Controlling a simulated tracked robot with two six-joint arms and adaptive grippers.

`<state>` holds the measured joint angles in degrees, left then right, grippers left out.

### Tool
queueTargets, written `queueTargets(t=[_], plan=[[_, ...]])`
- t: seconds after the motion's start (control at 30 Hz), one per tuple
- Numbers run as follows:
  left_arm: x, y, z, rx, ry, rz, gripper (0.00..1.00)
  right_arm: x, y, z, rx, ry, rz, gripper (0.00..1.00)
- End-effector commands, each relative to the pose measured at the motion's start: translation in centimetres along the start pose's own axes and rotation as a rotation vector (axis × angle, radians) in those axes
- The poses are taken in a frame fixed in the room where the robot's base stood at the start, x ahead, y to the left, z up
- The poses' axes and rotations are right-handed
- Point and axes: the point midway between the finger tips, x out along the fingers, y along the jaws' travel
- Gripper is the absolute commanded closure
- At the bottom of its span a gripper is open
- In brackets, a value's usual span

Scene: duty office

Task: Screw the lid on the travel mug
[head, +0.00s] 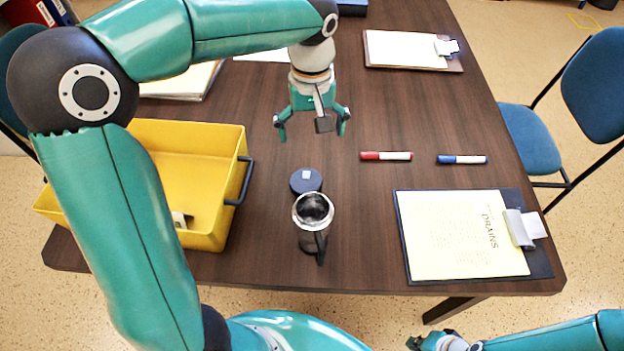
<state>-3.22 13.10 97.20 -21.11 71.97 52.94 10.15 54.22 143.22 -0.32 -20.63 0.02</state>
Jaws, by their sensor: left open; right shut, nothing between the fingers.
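The travel mug (308,236) stands upright and uncovered on the dark table, its steel rim and dark inside showing. Its handle points toward the front right. The lid (306,181), a dark round disc with a small pale mark on top, lies just behind the mug; I cannot tell whether the two touch. My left gripper (311,136) hangs above the table behind the lid, fingers spread and pointing down, open and empty. My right gripper (436,343) is at the bottom edge, in front of the table, shut and empty, partly cut off by the frame.
A yellow crate (200,133) with a dark handle stands left of the mug. A red marker (386,156) and a blue marker (462,159) lie to the right. A clipboard (545,262) with yellow paper lies front right, another clipboard (400,68) at the back. Blue chairs (530,138) stand right.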

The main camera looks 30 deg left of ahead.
Motion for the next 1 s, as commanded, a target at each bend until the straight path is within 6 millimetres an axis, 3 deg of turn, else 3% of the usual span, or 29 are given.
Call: queueTargets(t=[0.33,0.8,1.0], plan=[[1.1,-1.3,-0.2,-0.027,-0.002,-0.003,0.0,0.1,0.0,0.0,-0.001,0.001,0.0,1.0],[10.2,-1.4,-0.2,-0.029,-0.004,-0.004,0.0,1.0,0.3,-0.1,-0.001,0.001,0.0,1.0],[11.7,-1.4,-0.3,-0.03,-0.002,-0.002,0.0,1.1,0.4,0.0,-0.001,0.001,0.0,1.0]])
